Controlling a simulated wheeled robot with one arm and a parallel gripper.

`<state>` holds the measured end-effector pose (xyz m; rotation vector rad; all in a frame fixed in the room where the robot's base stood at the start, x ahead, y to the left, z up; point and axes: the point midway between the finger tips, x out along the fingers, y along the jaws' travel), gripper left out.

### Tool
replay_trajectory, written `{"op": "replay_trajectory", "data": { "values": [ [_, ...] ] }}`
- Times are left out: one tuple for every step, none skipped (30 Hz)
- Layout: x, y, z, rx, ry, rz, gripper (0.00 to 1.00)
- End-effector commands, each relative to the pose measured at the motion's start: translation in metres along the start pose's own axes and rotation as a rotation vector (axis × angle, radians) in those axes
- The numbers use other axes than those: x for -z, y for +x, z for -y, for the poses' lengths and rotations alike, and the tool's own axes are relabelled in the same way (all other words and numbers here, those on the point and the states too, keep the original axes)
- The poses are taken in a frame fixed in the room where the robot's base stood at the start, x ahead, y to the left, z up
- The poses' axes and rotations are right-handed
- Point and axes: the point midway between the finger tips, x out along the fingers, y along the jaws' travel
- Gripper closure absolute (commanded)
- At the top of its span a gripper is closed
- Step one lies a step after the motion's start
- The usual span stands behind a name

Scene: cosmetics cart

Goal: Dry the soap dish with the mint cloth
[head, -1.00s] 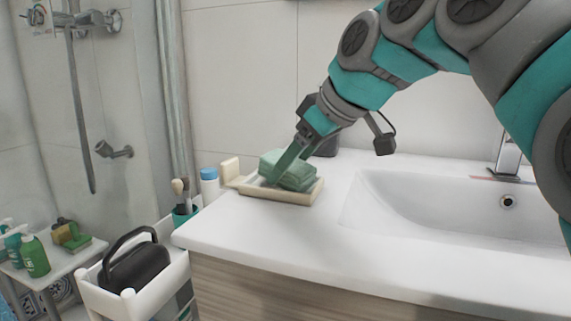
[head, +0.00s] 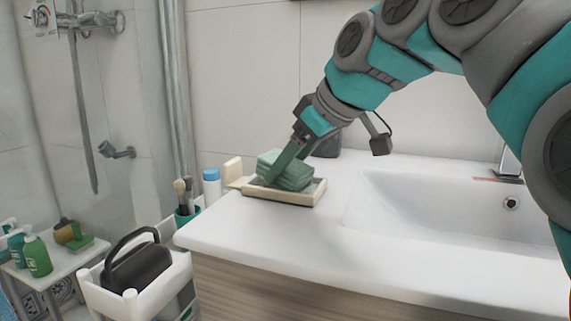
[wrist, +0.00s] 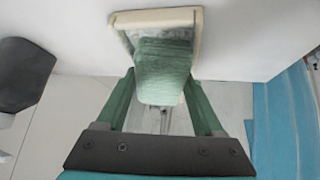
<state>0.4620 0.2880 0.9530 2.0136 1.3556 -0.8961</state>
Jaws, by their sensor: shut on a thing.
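The mint cloth (head: 293,168) is a folded green pad on the cream soap dish (head: 308,196) at the left end of the white counter. My gripper (head: 280,176) is shut on the cloth and holds it in the dish. In the wrist view the cloth (wrist: 164,70) sits between the two green fingers of my gripper (wrist: 164,88). It covers part of the soap dish (wrist: 153,17), whose cream rim shows around a greyish inner surface. The dish floor under the cloth is hidden.
A cream block (head: 232,169) stands just left of the dish. A dark container (head: 327,146) is behind it, and the sink basin (head: 450,205) lies to the right. A white cart (head: 150,290) with a black bag (head: 137,266) is below the counter's left edge.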

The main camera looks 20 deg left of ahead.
Motion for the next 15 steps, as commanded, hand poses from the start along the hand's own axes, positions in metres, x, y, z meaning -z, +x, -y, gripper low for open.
{"op": "replay_trajectory", "data": {
  "values": [
    [-0.0016,-0.0006,-0.0007,0.000,0.000,0.001,0.75],
    [-0.0026,-0.0014,-0.0011,0.000,0.000,0.000,0.75],
    [-0.0041,-0.0028,-0.0018,-0.001,0.000,0.000,0.75],
    [-0.0053,-0.0039,-0.0023,-0.001,0.000,0.000,0.75],
    [-0.0064,-0.0051,-0.0028,-0.001,0.000,0.000,0.75],
    [-0.0075,-0.0063,-0.0034,-0.001,0.000,0.000,0.75],
    [-0.0078,-0.0069,-0.0035,-0.001,0.000,0.000,0.75],
    [-0.0077,-0.0070,-0.0036,-0.001,0.000,0.000,0.75],
    [-0.0069,-0.0063,-0.0032,-0.001,0.000,0.000,0.75],
    [-0.0060,-0.0054,-0.0028,-0.001,0.000,0.000,0.75],
    [-0.0050,-0.0044,-0.0023,-0.001,-0.001,0.000,0.75],
    [-0.0036,-0.0027,-0.0015,-0.001,-0.001,0.000,0.75],
    [-0.0025,-0.0015,-0.0009,0.000,-0.001,0.000,0.75],
    [-0.0014,-0.0003,-0.0004,0.000,-0.001,0.000,0.75],
    [-0.0002,0.0009,0.0002,-0.001,-0.001,0.000,0.75]
  ]
}}
